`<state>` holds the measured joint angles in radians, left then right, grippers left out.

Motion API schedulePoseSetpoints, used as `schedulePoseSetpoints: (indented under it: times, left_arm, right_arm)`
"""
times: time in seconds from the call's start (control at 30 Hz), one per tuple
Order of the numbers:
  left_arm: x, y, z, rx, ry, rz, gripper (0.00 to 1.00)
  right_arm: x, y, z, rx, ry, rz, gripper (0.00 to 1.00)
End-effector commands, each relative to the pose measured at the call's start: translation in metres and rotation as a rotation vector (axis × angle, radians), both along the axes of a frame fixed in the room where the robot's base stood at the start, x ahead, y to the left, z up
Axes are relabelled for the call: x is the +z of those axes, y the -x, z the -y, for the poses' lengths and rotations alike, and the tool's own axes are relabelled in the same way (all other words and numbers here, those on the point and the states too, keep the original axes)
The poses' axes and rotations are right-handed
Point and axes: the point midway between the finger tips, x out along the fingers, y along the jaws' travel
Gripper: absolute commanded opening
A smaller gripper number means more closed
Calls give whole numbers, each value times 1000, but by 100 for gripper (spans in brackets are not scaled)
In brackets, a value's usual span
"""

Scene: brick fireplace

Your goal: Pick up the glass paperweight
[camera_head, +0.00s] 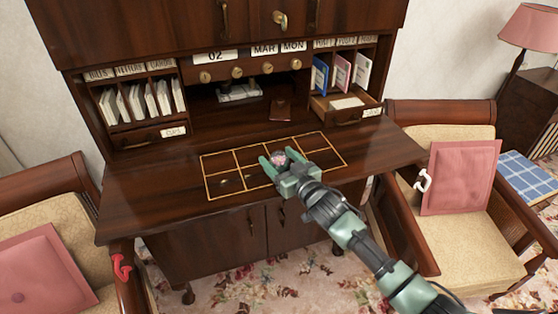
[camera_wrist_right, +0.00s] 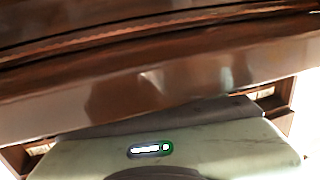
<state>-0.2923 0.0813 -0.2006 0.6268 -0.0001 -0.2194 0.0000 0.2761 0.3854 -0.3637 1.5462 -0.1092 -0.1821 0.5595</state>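A small round pinkish glass thing, which looks like the paperweight (camera_head: 280,158), is at the gold-lined grid on the desk top (camera_head: 140,195). My right gripper (camera_head: 277,158) reaches in from the lower right, with its green fingers apart on either side of the paperweight. I cannot tell whether the fingers touch it or whether it rests on the desk. The right wrist view shows the pale green gripper body (camera_wrist_right: 80,160) close to brown wood; the fingertips and paperweight are not visible there. My left gripper is not in view.
Small brass-coloured bits (camera_head: 249,179) lie in the grid. An open drawer (camera_head: 345,112) juts out at the right of the desk. Armchairs stand left (camera_head: 75,215) and right (camera_head: 455,240). A red curved object (camera_head: 121,267) is by the left chair. The desk's left side is clear.

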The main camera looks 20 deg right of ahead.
Motion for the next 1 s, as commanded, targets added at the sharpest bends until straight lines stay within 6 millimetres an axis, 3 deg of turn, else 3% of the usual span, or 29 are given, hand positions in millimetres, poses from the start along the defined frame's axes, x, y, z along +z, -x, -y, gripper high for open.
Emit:
schedulePoseSetpoints:
  times: [0.03, 0.2, 0.23, 0.67, 0.87, 1.0]
  left_arm:
    - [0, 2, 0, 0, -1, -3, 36]
    - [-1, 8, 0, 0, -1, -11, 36]
    - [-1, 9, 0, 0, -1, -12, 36]
    - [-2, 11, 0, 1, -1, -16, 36]
    - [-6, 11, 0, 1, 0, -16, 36]
    - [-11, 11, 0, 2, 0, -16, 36]
  right_arm:
    - [0, 0, 0, 0, 0, 0, 51]
    - [0, 0, 0, -1, 0, 0, 3]
    - [0, 0, 0, -1, 0, 0, 0]
    - [14, -1, 1, 0, 2, 7, 0]
    - [50, -1, 1, 1, 2, 12, 0]
    - [90, 0, 0, 2, 2, 13, 0]
